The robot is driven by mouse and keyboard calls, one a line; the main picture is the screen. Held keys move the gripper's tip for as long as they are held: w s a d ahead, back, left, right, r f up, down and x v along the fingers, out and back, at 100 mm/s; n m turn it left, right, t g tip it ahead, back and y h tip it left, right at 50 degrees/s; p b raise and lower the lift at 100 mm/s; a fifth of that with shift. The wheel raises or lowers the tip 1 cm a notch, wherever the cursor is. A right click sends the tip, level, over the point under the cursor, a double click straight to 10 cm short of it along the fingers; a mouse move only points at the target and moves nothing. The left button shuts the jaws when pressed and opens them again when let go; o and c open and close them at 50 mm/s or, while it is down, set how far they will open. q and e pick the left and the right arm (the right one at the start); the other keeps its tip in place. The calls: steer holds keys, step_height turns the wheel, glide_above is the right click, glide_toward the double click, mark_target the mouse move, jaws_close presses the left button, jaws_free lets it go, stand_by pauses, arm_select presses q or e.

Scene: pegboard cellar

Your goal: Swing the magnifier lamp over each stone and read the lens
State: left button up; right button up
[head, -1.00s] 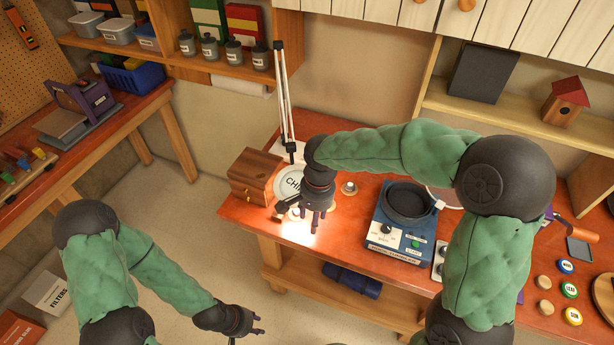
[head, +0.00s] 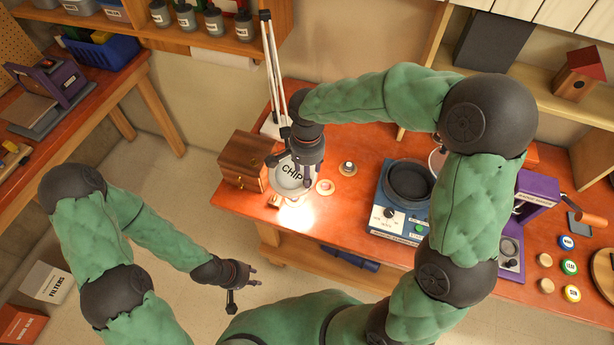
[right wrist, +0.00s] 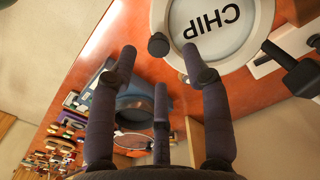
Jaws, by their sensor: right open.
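The magnifier lamp has a white jointed arm (head: 272,70) at the back of the orange bench. Its round white-rimmed lens (head: 291,177) reads "CHIP"; the lens also fills the top of the right wrist view (right wrist: 215,28). A bright light patch lies just in front of it. A stone on a pale disc (head: 347,168) and another pale disc (head: 325,187) sit to its right. My right gripper (head: 300,165) is at the lens, its fingers apart; a dark knob (right wrist: 158,45) shows near the fingertips, contact unclear. My left gripper (head: 245,287) hangs empty over the floor, fingers apart.
A wooden drawer box (head: 243,160) stands close left of the lens. A blue machine with a dark bowl (head: 410,180) stands to the right. Farther right are a purple device (head: 540,190) and labelled round tokens, including a green one (head: 569,267). The bench front is mostly clear.

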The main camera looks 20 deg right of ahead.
steer(key=shift+f, duration=2.05)
steer(key=shift+s, duration=0.1)
jaws_close()
